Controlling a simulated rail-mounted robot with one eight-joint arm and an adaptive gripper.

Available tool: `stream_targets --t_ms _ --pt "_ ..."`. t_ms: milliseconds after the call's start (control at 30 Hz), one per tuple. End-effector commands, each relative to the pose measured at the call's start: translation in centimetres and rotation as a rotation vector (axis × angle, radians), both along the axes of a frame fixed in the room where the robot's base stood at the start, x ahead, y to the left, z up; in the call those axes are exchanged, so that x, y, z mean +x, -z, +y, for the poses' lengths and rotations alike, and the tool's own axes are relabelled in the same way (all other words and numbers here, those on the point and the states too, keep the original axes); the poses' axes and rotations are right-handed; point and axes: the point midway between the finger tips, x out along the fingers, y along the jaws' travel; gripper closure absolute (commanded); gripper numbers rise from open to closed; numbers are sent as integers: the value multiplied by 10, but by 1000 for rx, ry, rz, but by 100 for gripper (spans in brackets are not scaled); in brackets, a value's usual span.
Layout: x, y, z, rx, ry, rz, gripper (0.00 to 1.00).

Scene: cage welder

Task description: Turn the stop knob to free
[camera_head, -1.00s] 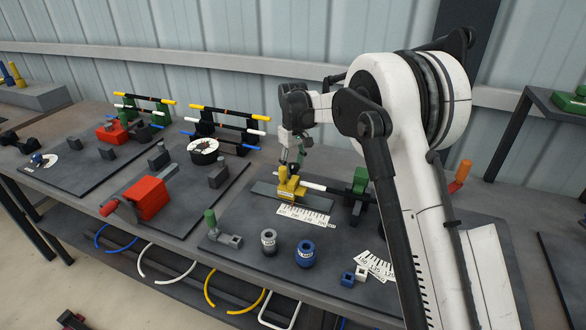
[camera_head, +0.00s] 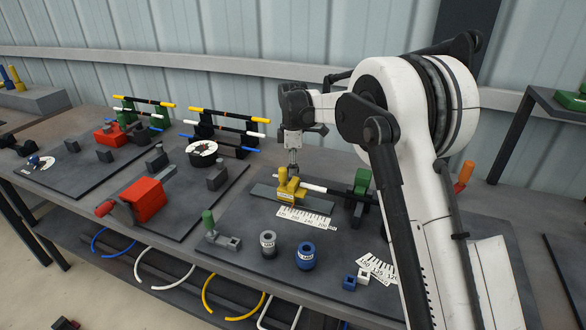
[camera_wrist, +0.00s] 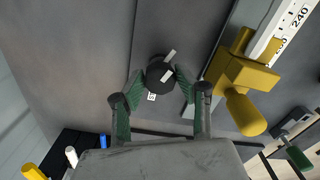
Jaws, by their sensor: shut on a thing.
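The stop knob (camera_wrist: 160,76) is a dark round knob with a pale pointer bar, on the grey plate in the wrist view. The bar points up and right in that view. A small white label (camera_wrist: 152,97) lies beside the knob, its text too small to read surely. My gripper (camera_wrist: 160,82) has its green-padded fingers on both sides of the knob, shut on it. In the head view my gripper (camera_head: 293,172) points down behind the yellow stop block (camera_head: 288,190), and the knob cannot be made out there.
The yellow block (camera_wrist: 240,82) and a white ruler scale (camera_wrist: 292,28) are close to the right of the knob. A green-topped clamp (camera_head: 361,183) stands right of my gripper. Grey (camera_head: 268,245) and blue (camera_head: 305,257) cylinders stand in front. Another station with a red block (camera_head: 148,199) is left.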

Motion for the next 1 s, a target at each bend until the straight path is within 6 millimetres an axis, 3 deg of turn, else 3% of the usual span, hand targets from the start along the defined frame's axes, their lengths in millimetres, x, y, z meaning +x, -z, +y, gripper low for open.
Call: stream_targets --t_ms 500,1000 --pt "0 0 0 0 -341 -1 95" --pt "0 -1 0 0 -406 -1 95"
